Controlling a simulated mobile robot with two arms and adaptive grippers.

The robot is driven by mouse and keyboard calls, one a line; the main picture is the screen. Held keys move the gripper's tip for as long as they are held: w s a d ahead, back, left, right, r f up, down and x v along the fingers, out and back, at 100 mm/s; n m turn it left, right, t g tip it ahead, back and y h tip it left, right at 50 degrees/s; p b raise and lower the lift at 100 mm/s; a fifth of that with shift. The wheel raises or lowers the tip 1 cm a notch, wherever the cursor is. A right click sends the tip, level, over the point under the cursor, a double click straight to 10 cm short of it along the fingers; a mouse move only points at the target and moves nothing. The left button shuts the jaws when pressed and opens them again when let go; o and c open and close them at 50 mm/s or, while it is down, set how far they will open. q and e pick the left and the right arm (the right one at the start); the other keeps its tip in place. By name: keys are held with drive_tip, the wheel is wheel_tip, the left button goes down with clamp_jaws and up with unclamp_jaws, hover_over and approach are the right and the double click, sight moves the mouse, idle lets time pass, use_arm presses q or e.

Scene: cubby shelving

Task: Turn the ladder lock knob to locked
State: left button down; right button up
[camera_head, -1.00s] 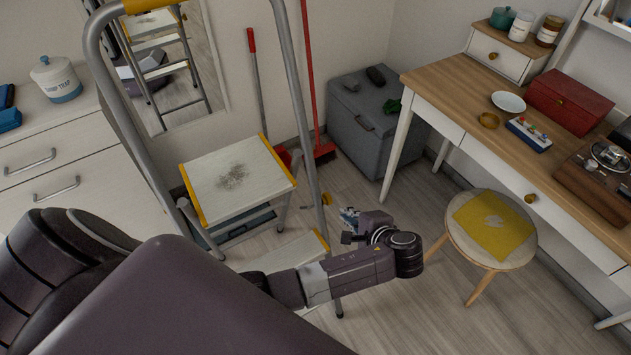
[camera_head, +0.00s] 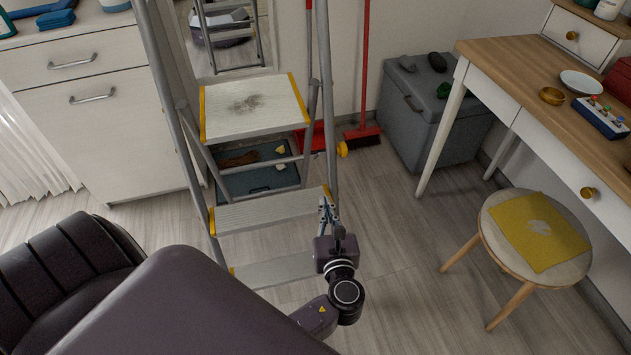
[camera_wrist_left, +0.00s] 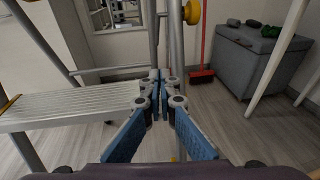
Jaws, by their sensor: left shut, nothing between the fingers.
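The ladder (camera_head: 265,213) stands in the middle of the head view, with grey rails and pale steps edged in yellow. The yellow lock knob (camera_head: 342,149) sits on its right rail and also shows near the top of the left wrist view (camera_wrist_left: 192,12). I cannot tell its turn setting. My left gripper (camera_head: 327,207) is shut and empty, below the knob and close to the right rail. In the left wrist view its blue fingers (camera_wrist_left: 160,82) are together, pointing ahead, apart from the knob. My right gripper is not in view.
A grey chest (camera_head: 432,118) and a red broom (camera_head: 363,134) stand behind the ladder. A stool with a yellow cloth (camera_head: 540,231) and a wooden desk (camera_head: 508,62) are at the right. A white drawer unit (camera_head: 98,125) is at the left. Floor between ladder and stool is clear.

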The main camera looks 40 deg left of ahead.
use_arm(q)
drive_tip(key=shift+m, duration=0.7)
drive_tip(key=x, duration=0.2)
drive_tip(key=b+x, duration=0.1)
drive_tip(key=x, duration=0.2)
drive_tip(key=b+x, duration=0.1)
drive_tip(key=x, duration=0.1)
drive_tip(key=shift+s+a+f, duration=0.15)
drive_tip(key=shift+a+f, duration=0.05)
drive_tip(key=shift+a, duration=0.3)
drive_tip(key=shift+b+x, duration=0.4)
drive_tip(key=shift+x, duration=0.75)
drive_tip(key=shift+w+a+r, duration=0.6)
drive_tip(key=shift+w+r, duration=0.25)
drive_tip(key=shift+r, duration=0.1)
drive_tip(key=shift+w+a+r, duration=0.3)
drive_tip(key=shift+w+r, duration=0.05)
drive_tip(key=shift+w, duration=0.05)
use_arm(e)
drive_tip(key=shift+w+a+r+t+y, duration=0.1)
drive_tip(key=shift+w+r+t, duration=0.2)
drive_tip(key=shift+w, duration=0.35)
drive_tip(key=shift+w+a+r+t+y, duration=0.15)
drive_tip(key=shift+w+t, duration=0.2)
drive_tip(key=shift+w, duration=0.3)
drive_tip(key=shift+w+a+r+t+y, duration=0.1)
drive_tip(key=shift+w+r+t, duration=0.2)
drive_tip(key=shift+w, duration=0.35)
